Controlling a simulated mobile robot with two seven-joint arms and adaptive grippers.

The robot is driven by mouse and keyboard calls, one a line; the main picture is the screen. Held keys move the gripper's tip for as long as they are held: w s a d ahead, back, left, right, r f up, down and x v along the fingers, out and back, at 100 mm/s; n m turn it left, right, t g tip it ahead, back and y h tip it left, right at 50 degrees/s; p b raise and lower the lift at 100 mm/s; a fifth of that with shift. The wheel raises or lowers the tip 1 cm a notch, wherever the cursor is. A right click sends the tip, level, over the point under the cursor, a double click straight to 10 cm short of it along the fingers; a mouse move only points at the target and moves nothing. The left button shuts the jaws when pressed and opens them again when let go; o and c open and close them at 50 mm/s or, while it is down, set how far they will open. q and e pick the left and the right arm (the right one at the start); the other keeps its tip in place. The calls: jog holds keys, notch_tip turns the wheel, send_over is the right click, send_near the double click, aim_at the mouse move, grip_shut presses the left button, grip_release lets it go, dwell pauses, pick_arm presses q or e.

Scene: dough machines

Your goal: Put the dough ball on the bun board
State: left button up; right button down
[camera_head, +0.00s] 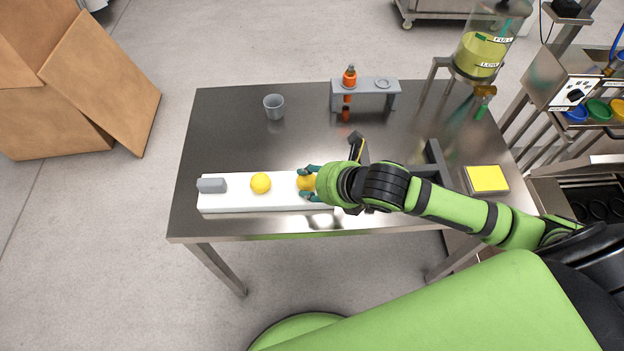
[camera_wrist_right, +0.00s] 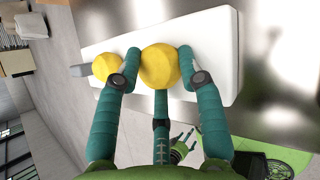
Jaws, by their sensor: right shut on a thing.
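A yellow dough ball (camera_wrist_right: 160,66) is between the fingers of my right gripper (camera_wrist_right: 158,72), which is shut on it. In the head view my right gripper (camera_head: 309,184) and this ball (camera_head: 306,183) are over the right part of the white bun board (camera_head: 230,202). I cannot tell whether the held ball touches the board. A second yellow dough ball (camera_head: 260,183) rests on the board to the left, and it also shows in the right wrist view (camera_wrist_right: 106,67). The board also shows there (camera_wrist_right: 215,45). My left gripper is not in the head view.
A grey block (camera_head: 211,185) sits at the board's left end. A grey cup (camera_head: 274,106) and a small stand (camera_head: 366,88) with an orange bottle (camera_head: 349,76) are farther back. A yellow pad (camera_head: 486,179) lies at the right. The steel table (camera_head: 225,135) is clear at back left.

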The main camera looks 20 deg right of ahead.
jog(key=shift+f, duration=0.15)
jog(key=c, duration=0.8)
grip_release()
jog(key=shift+s+f, duration=0.1)
jog(key=shift+f, duration=0.1)
